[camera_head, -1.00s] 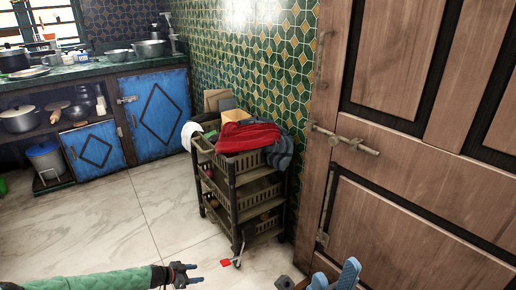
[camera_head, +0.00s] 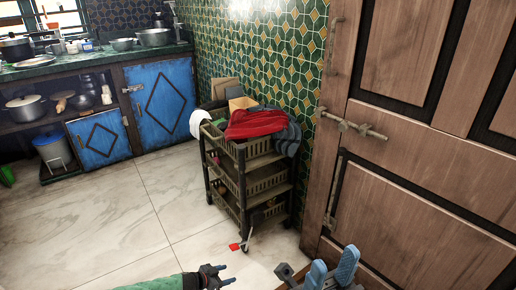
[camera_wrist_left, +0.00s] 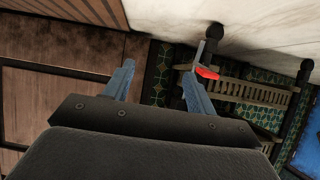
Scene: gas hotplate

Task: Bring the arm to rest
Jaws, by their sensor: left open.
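My left gripper (camera_head: 224,275) is at the bottom edge of the head view, at the end of a green-covered arm coming in from the left. It is open and holds nothing. In the left wrist view its two blue fingers (camera_wrist_left: 160,86) stand well apart. It hangs low in front of the cart, touching nothing that I can see. My right gripper (camera_head: 333,266) shows at the bottom as two blue fingers with a gap between them, near the foot of the door. It looks open and empty. The rest of both arms is mostly cut off.
A brown tiered cart (camera_head: 243,186) with a red cloth (camera_head: 254,123) stands against the tiled wall. A small red object (camera_head: 235,246) is by its front wheel. A wooden door (camera_head: 420,200) closes the right side. Pale floor (camera_head: 110,220) is clear at left, before blue cabinets (camera_head: 160,105).

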